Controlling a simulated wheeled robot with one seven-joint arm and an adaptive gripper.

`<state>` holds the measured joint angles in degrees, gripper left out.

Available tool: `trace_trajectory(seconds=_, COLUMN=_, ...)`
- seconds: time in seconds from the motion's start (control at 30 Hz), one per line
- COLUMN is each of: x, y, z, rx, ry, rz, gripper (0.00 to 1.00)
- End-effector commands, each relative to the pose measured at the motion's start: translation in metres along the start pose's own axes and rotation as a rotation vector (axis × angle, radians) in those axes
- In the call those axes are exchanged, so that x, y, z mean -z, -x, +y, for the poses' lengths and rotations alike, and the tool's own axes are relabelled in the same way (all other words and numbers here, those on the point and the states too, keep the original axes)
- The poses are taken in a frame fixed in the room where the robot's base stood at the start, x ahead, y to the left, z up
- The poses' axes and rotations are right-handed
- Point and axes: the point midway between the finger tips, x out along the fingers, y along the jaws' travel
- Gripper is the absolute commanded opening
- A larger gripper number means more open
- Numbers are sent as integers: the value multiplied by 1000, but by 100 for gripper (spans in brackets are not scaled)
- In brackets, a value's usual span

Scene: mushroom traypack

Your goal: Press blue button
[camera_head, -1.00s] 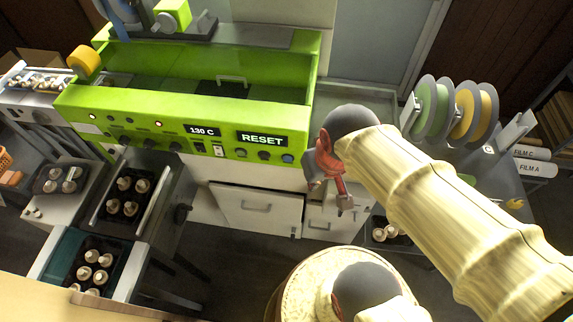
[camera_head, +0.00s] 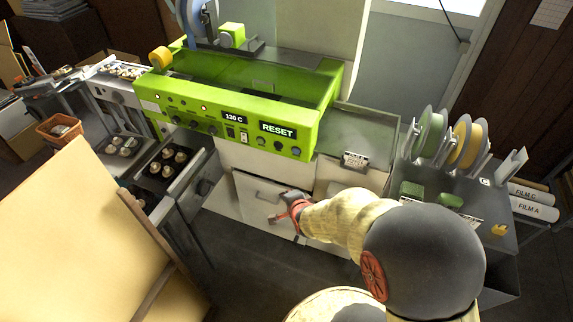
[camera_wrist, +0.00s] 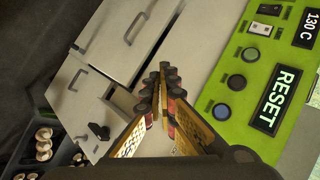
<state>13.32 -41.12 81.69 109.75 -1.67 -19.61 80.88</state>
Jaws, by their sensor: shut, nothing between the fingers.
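The blue button (camera_head: 296,151) is the rightmost of the round buttons under the RESET label (camera_head: 277,130) on the green machine's (camera_head: 160,103) front panel. In the wrist view it seems to be the lowest round button (camera_wrist: 221,111), right of the fingers, though its colour is dim there. My gripper (camera_head: 289,204) is in front of the white cabinet, below the panel and apart from it. In the wrist view my gripper's (camera_wrist: 162,77) fingertips are together with nothing between them.
White cabinet doors (camera_head: 255,195) lie behind my gripper. A side table (camera_head: 475,225) with film reels (camera_head: 465,142) stands at right. A mushroom tray (camera_head: 168,162) and a large tan board (camera_head: 85,225) are at left.

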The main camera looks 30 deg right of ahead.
Motion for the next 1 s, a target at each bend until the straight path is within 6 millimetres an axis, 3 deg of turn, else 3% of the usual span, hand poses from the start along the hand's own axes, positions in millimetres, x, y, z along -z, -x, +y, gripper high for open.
trace_trajectory(seconds=0.13, x=8, y=-1, z=-50, rx=170, ry=-229, rz=7, gripper=0)
trace_trajectory(seconds=0.3, x=12, y=5, z=-75, rx=268, ry=-411, rz=-15, gripper=0)
trace_trajectory(seconds=0.5, x=12, y=6, z=-79, rx=283, ry=-491, rz=-27, gripper=0)
trace_trajectory(seconds=1.0, x=19, y=1, z=-82, rx=282, ry=-494, rz=-25, gripper=0)
